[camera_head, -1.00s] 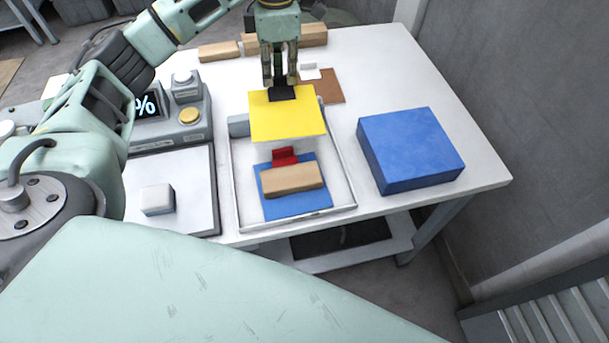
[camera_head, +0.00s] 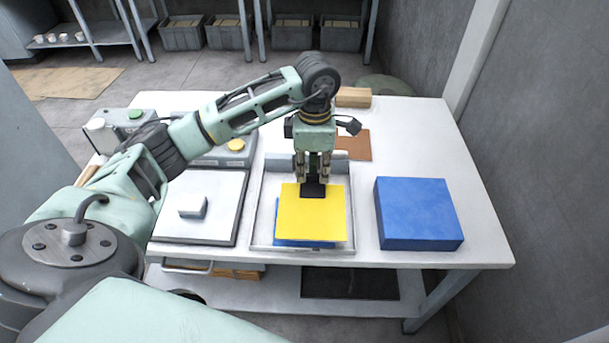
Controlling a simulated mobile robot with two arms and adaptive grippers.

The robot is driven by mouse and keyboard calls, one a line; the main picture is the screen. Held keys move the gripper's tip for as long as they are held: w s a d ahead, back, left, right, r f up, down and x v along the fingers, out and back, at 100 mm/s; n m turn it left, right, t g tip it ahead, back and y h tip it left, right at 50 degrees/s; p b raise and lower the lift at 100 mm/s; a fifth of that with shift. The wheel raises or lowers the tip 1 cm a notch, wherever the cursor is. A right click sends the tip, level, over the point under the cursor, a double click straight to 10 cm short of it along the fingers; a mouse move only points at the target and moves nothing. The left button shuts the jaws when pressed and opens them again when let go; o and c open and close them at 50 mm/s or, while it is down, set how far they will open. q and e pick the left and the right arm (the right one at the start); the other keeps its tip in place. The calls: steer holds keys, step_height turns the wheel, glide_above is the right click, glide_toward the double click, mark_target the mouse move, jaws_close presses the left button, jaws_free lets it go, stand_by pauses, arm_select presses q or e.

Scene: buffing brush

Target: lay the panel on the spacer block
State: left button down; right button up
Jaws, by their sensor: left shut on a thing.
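The yellow panel (camera_head: 311,217) has a black tab (camera_head: 313,188) at its far edge. My left gripper (camera_head: 314,178) is shut on that tab and holds the panel over the tray (camera_head: 258,238). A blue sheet (camera_head: 287,243) lies in the tray under the panel, with its left and near edges showing. The spacer block, a wooden block seen lying on the blue sheet a second ago, is now hidden behind the panel. I cannot tell whether the panel touches it. My right gripper is not in view.
A big blue block (camera_head: 418,214) stands right of the tray, with a gap. A brown sheet (camera_head: 354,145) and wooden block (camera_head: 353,97) lie behind.

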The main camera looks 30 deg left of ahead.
arm_select(q)
steer(key=a, duration=0.1)
steer(key=w+a+f, duration=0.1)
steer(key=a+f, duration=0.1)
steer(key=shift+w+a+f+p, duration=0.1)
steer(key=shift+w+f+p, duration=0.1)
steer(key=shift+w+p, duration=0.15)
step_height(320, 180, down, 3)
steer(key=shift+s+p, duration=0.1)
steer(key=shift+p, duration=0.55)
steer(key=shift+f, duration=0.35)
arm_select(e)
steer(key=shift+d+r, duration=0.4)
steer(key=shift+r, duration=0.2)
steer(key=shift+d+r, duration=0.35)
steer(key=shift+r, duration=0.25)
arm_select(q)
steer(key=shift+f, duration=0.15)
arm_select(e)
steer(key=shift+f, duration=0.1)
arm_select(q)
steer(key=c, duration=2.3)
jaws_free()
steer(key=o, duration=0.5)
steer(key=shift+c, duration=0.2)
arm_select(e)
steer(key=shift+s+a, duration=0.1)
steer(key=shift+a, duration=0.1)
